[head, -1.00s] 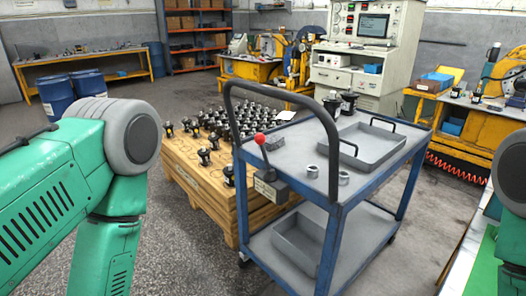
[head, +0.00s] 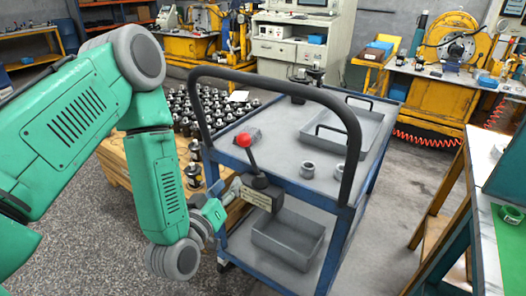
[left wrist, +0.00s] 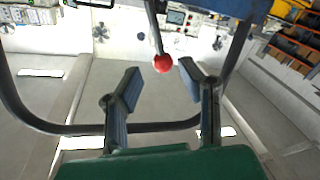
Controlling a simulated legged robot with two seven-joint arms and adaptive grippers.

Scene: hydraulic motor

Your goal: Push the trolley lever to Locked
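The blue trolley (head: 325,187) has a grey top and a dark hoop handle. Its lever, with a red knob (head: 243,140), rises from a dark box (head: 262,192) on the near left end and leans slightly left. A label plate on the box is too small to read. My left gripper (head: 229,188) is low, just left of the box, apart from the knob. In the left wrist view my left gripper (left wrist: 161,76) is open and empty, with the red knob (left wrist: 163,63) showing beyond the gap between its fingertips. My right gripper is not in view.
The hoop handle (head: 352,150) arches around the lever. A grey tray (head: 350,130) and metal rings (head: 308,169) are on the trolley top. A wooden pallet (head: 113,160) with several black parts stands behind my left arm. A workbench (head: 490,240) is at right.

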